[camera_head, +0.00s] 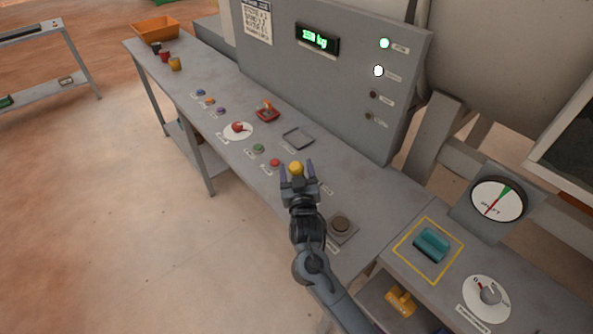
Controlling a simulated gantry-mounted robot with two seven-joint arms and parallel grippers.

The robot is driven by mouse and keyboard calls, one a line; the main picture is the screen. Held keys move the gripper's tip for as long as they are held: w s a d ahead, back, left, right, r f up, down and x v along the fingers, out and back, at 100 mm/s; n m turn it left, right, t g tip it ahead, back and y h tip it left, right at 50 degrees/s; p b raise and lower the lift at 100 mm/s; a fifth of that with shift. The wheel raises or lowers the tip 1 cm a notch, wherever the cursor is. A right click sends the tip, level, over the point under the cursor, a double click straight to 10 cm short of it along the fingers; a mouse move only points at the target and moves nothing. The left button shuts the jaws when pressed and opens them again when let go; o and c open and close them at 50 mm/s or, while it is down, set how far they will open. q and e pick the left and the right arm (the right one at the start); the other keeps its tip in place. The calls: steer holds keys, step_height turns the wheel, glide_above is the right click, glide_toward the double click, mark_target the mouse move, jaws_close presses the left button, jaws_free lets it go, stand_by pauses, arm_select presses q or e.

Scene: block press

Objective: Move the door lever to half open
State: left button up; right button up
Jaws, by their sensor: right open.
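My right gripper (297,170) is open above the grey bench, with its two fingers pointing away from me. A yellow round knob (296,168) shows between the fingertips; whether the fingers touch it I cannot tell. It may be the top of the door lever, but the gripper hides what is below it and the labels are too small to read. A small red unit with an orange-topped handle (267,112) stands further back on the bench. My left gripper is not in view.
Red and green buttons (258,148), a red knob on a white dial (237,129) and a square frame (298,138) sit near the gripper. A grey panel (330,70) rises behind. A teal block (432,243) lies in a yellow square at right, beside a gauge (497,200).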

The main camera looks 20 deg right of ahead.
steer(key=shift+w, duration=0.1)
steer(key=shift+c, duration=0.3)
jaws_close()
steer(key=d+p, duration=0.1)
steer(key=p, duration=0.1)
steer(key=r+m+g+p, duration=0.1)
steer(key=p, duration=0.1)
steer(key=shift+w+d+r, duration=0.25)
steer(key=shift+w+d, duration=0.05)
steer(key=shift+d, duration=0.1)
steer(key=shift+w+d+f+m+g+y+p, duration=0.15)
steer(key=shift+w+d+m+p, duration=0.15)
steer(key=shift+d+p, duration=0.35)
steer(key=shift+w+d+r+m+g+y+p, duration=0.15)
steer(key=shift+d+m+p, duration=0.25)
steer(key=shift+d+p, duration=0.2)
steer(key=shift+w+d+f, duration=0.15)
steer(key=shift+d+f, duration=0.15)
steer(key=shift+d, duration=0.05)
steer(key=shift+o, duration=0.3)
jaws_free()
